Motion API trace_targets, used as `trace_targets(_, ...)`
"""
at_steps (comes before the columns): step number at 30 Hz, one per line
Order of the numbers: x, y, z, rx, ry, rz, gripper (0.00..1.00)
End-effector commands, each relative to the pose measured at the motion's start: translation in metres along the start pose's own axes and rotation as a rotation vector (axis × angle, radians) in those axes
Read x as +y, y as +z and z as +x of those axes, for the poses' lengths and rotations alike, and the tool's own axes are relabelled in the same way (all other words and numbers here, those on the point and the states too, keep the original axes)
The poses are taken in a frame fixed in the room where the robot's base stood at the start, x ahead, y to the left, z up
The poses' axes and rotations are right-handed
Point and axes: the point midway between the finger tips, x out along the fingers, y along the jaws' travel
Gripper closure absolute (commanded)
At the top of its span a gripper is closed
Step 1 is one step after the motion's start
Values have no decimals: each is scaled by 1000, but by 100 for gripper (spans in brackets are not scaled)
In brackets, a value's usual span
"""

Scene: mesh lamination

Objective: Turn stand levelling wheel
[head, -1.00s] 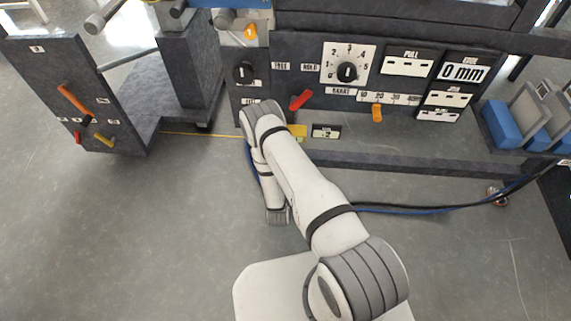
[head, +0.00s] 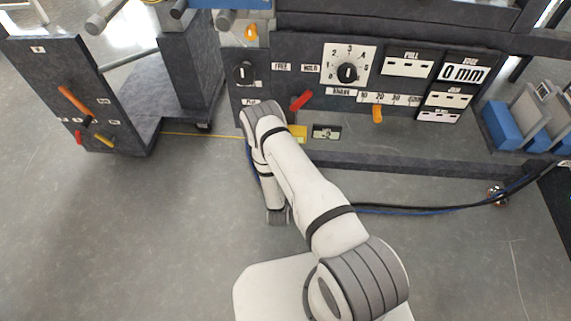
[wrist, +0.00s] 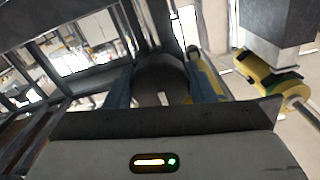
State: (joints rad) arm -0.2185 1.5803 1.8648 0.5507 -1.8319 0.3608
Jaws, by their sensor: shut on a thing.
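In the wrist view, a dark rounded thing (wrist: 162,72), which looks like the levelling wheel, sits between the two blue fingers of my gripper (wrist: 162,88). The fingers are shut on it from both sides. A small light mark shows on its near face. The far side of the wheel is hidden. In the head view, my arm reaches towards the machine's lower front and its end link hangs low over the floor. The fingers and the wheel cannot be made out there.
In the head view, a dark control panel (head: 290,85) carries a dial (head: 347,73) and a red lever (head: 301,100). A lever stand (head: 60,100) is at the left. Open floor lies left.

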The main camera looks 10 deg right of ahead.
Motion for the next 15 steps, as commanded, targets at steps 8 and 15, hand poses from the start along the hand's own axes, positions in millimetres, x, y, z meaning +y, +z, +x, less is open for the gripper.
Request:
trace_targets(8, 1, 0, 0, -1, 0, -134, 73)
trace_targets(15, 1, 0, 0, -2, 0, -344, 73)
